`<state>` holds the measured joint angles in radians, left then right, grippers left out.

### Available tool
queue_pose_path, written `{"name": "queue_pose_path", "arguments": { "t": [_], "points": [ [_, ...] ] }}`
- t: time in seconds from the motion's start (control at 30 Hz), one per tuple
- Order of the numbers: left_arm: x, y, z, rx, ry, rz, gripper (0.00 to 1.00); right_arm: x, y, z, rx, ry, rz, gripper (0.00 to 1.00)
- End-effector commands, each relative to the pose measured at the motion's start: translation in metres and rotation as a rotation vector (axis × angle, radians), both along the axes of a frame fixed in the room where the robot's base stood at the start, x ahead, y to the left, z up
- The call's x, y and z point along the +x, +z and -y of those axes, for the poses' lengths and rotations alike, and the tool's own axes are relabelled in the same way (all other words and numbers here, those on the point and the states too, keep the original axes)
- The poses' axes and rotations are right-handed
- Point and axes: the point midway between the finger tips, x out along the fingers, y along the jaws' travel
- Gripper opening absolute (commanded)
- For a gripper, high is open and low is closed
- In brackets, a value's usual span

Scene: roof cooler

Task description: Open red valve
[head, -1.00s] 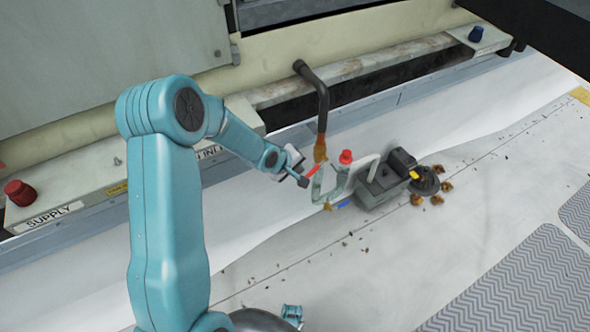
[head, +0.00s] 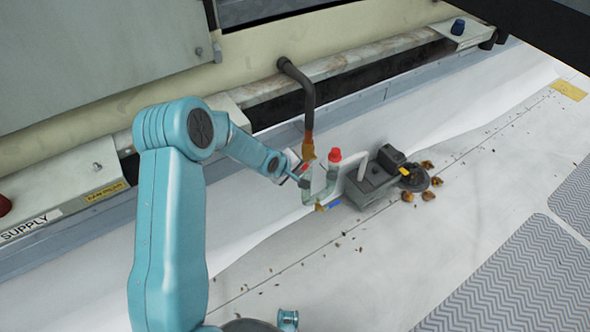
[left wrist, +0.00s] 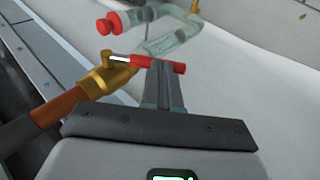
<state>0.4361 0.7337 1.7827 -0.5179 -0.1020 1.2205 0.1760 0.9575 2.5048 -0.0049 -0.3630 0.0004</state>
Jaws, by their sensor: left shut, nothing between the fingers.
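The red valve handle (head: 306,167) is on a brass valve body (head: 308,148) at the lower end of a dark hose. In the left wrist view the red handle (left wrist: 160,64) lies crosswise at my fingertips, and the brass body (left wrist: 112,76) is to its left. My left gripper (head: 301,182) is shut and empty. In the left wrist view its fingers (left wrist: 164,82) reach up to the handle and overlap it; I cannot tell whether they touch. A clear U-shaped tube (head: 318,190) with a red cap (head: 334,155) is beside the valve. My right gripper is not in view.
A blue handle (head: 334,204) is by the tube's lower end. A grey pump-like box (head: 372,182) and a round drain (head: 415,178) with brown leaves are to the right. The dark hose (head: 300,85) comes down from the cooler wall. The pale roof in front is mostly clear.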

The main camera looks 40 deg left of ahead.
Motion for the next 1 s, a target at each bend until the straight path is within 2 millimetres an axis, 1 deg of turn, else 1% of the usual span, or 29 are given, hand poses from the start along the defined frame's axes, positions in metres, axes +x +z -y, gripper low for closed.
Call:
{"name": "queue_pose_path", "arguments": {
  "t": [0.07, 0.23, 0.3, 0.37, 0.47, 0.63, 0.8, 0.9, 1.0],
  "points": [
    [-0.001, 0.002, 0.0, -0.009, 0.002, 0.015, 0.0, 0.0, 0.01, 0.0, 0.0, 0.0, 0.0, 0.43],
    [-0.001, -0.003, 0.0, -0.045, 0.002, 0.091, 0.0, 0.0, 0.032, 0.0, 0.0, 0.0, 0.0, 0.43],
    [-0.001, -0.009, 0.001, -0.064, 0.002, 0.137, 0.0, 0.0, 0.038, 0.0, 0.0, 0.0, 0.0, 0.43],
    [0.0, -0.015, 0.001, -0.083, 0.002, 0.184, 0.0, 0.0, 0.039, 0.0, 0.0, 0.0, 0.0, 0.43],
    [0.003, -0.028, 0.002, -0.117, 0.002, 0.27, 0.0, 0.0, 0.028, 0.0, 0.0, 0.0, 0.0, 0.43],
    [0.009, -0.044, 0.004, -0.178, 0.0, 0.422, 0.0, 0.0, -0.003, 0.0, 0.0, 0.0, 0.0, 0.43],
    [0.015, -0.052, 0.007, -0.237, 0.0, 0.564, 0.0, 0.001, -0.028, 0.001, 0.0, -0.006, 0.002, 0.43],
    [0.019, -0.054, 0.008, -0.268, -0.001, 0.64, 0.0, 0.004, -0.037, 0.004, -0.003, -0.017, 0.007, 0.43],
    [0.024, -0.053, 0.01, -0.263, -0.001, 0.637, 0.0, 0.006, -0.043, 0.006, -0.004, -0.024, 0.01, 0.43]
  ]
}}
